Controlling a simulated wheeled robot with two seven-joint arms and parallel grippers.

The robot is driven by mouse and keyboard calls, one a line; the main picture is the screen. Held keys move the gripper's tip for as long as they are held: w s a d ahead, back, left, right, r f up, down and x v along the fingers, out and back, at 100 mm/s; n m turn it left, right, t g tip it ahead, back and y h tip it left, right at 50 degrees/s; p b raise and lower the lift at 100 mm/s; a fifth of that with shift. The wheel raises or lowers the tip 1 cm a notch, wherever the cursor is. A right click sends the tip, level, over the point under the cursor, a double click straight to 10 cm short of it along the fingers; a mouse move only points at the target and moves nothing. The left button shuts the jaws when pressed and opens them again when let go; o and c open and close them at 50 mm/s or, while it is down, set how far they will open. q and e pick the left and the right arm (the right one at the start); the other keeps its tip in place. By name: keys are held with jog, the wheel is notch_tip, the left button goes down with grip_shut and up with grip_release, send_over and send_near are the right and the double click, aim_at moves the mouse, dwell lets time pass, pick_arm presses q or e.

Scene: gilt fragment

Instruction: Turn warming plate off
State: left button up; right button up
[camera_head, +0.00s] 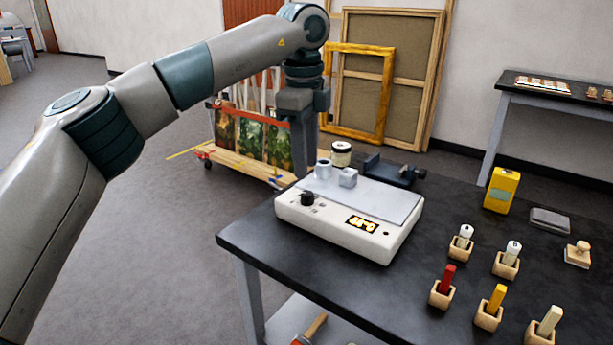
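The warming plate (340,222) is a white box with a pale grey top, standing near the left corner of the black table. On its front are a black knob (307,198) at the left and a lit display (362,224), too small to read surely. A small dark button or light (386,233) is right of the display. My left gripper (304,172) points down just behind and above the plate's left end, apart from the knob. Its fingers overlap in this view, so their opening does not show. My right gripper is not in view.
A small grey cup (323,169) and a grey block (348,178) stand on the plate's back edge. A lidded jar (341,154) and a dark clamp-like tool (395,171) are behind. Several wooden holders, a yellow box (502,189) and a stamp (577,254) stand right.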

pick_arm(q)
notch_tip(320, 180, up, 10)
jog(key=shift+s+a+r+p, duration=0.15)
jog(key=shift+s+r+p, duration=0.05)
jog(key=shift+s+p, duration=0.1)
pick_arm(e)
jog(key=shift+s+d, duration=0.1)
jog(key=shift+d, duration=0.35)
